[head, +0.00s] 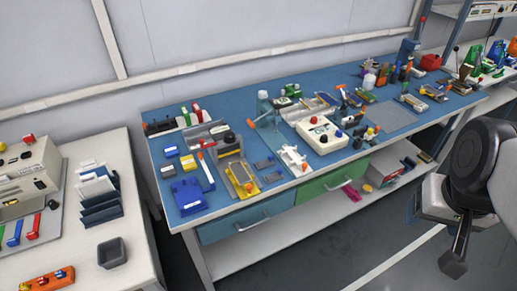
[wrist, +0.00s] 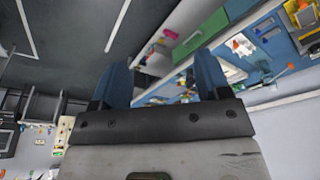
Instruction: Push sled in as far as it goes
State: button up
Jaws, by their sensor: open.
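My gripper (wrist: 163,80) shows in the wrist view as two blue fingers spread wide apart with nothing between them. In the head view my gripper (head: 455,258) hangs at the right, over the floor in front of the bench and clear of it. I cannot tell for certain which piece is the sled. A yellow-framed fixture with a grey plate (head: 240,178) lies near the bench's front edge, left of centre. A white low fixture with orange parts (head: 293,160) lies to its right. My gripper is far from both.
The blue-topped bench (head: 400,118) is crowded with tools and devices. A white box with a red button (head: 322,134) stands mid-bench. A blue block (head: 188,195) is at the front left corner. A side table (head: 140,235) stands left. The floor before the bench is free.

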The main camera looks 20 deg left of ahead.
jog(key=shift+c, duration=0.2)
jog(key=shift+w, duration=0.15)
jog(key=c, duration=0.4)
jog(key=w+a+f+n+t+y, duration=0.1)
jog(key=w+a+f+n+t, duration=0.2)
jog(key=w+a+f, duration=0.5)
jog(key=w+a+f+n+t+y, duration=0.1)
jog(key=w+a+f+n+t, duration=0.3)
jog(key=w, duration=0.6)
jog(key=s+a+f+n+y, duration=0.1)
jog(key=a+f+y, duration=0.2)
jog(key=a, duration=0.4)
jog(key=s+a+f+n+g+y, duration=0.1)
jog(key=a+f+n+y, duration=0.1)
jog(key=a+f, duration=0.3)
jog(key=s+a+f+n+g+y, duration=0.1)
jog(key=a+f+y, duration=0.3)
jog(key=a, duration=0.5)
jog(key=shift+s+a+f+n+y, duration=0.2)
jog(key=shift+s+f+n+y, duration=0.2)
jog(key=shift+f, duration=0.2)
jog(key=shift+w+a, duration=0.15)
